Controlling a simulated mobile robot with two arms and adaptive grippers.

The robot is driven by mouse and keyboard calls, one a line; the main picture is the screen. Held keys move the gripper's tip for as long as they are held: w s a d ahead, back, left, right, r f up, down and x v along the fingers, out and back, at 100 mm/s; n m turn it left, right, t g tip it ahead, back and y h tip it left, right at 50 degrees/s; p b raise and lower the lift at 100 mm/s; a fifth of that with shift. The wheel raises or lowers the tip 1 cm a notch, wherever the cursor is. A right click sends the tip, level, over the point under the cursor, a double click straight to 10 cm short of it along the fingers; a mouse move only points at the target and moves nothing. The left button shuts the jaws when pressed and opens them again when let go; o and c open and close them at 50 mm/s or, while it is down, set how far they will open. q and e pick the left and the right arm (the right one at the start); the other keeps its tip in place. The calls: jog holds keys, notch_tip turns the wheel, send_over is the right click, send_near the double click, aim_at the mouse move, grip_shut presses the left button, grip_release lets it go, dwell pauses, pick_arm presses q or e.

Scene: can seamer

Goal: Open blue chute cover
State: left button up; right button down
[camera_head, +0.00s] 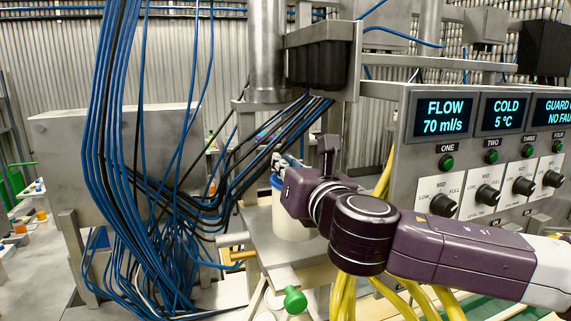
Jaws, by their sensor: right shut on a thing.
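The blue chute cover (276,182) shows as a small blue band on top of a white cylinder (290,222) in the middle of the head view. My right gripper (280,162) reaches in from the right and is shut at the cover's upper edge. Its fingertips are small in the view, and the gripper body hides the right part of the cover. How far the cover is lifted or turned cannot be told. My left gripper is not in view.
Thick bundles of blue and black cables (120,150) hang at left, close to the cylinder. A control panel (480,160) with displays and knobs stands at right, behind my right arm. A green knob (294,299) sticks up in front. Yellow hoses (343,295) run below my arm.

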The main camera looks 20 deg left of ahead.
jog(key=r+m, duration=0.1)
jog(key=d+m, duration=0.1)
jog(key=w+r+m, duration=0.1)
jog(key=m, duration=0.1)
jog(key=shift+d+r+p, duration=0.3)
jog(key=shift+r+p, duration=0.05)
jog(key=shift+w+d+r+m, duration=0.35)
jog(key=shift+d+r+m, duration=0.1)
jog(key=shift+m, duration=0.35)
jog(key=shift+w+d+r+m, duration=0.3)
jog(key=shift+d+r+m, duration=0.15)
jog(key=shift+m, duration=0.35)
